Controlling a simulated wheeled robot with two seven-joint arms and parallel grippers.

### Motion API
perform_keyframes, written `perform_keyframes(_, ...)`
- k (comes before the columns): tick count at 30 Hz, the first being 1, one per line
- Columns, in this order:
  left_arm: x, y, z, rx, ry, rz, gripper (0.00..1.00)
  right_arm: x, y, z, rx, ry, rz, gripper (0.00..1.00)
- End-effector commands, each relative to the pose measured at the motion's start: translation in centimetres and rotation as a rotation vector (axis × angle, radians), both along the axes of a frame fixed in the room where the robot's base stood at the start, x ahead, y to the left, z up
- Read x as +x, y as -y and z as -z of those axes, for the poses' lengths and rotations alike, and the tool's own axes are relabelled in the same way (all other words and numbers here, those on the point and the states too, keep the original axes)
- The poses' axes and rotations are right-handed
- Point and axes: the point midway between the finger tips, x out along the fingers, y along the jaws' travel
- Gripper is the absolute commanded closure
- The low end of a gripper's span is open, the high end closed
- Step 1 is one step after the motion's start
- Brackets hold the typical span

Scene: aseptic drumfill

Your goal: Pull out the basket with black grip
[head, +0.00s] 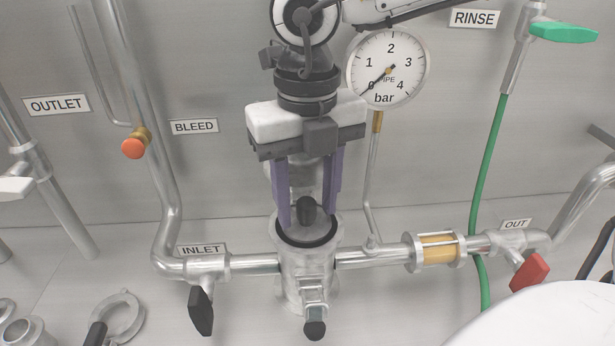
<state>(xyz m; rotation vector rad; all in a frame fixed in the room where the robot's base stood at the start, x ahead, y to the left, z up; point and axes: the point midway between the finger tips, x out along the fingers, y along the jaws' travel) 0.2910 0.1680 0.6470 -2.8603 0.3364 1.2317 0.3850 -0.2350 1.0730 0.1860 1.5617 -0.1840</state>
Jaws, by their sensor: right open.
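The basket's black grip (306,209) stands up in the middle of the open top of a steel strainer housing (306,268). The basket itself is hidden inside the housing. My right gripper (307,222) points down over the housing with its two purple fingers open. The fingers stand to the left and right of the black grip, with a gap on each side, their tips near the dark rim. The grip is not clamped. My left gripper is not in view.
A pressure gauge (388,69) reading near 0 stands right of the arm. The inlet valve's black handle (201,311) hangs left, and a red outlet handle (530,272) sits right. A loose clamp (119,316) lies at lower left. A green hose (487,165) runs down at right.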

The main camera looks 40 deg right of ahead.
Motion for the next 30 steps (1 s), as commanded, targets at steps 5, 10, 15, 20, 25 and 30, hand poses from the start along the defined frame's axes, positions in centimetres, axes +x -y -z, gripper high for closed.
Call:
perform_keyframes(5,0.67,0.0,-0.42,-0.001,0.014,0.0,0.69,0.0,0.01,0.39,0.0,0.0,0.001,0.57)
perform_keyframes(10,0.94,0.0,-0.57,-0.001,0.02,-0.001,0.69,0.0,0.01,0.38,0.0,0.0,0.001,0.58)
perform_keyframes(15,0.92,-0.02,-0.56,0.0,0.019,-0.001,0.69,0.0,0.01,0.36,0.0,0.0,0.001,0.87)
perform_keyframes(20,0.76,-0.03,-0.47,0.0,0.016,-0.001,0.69,0.01,0.01,0.35,0.0,0.0,0.001,0.89)
perform_keyframes(25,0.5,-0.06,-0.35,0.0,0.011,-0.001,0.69,0.01,0.0,0.33,0.0,0.001,0.001,1.0)
perform_keyframes(30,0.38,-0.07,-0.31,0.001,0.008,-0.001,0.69,0.02,0.0,0.17,0.0,0.001,0.0,1.0)
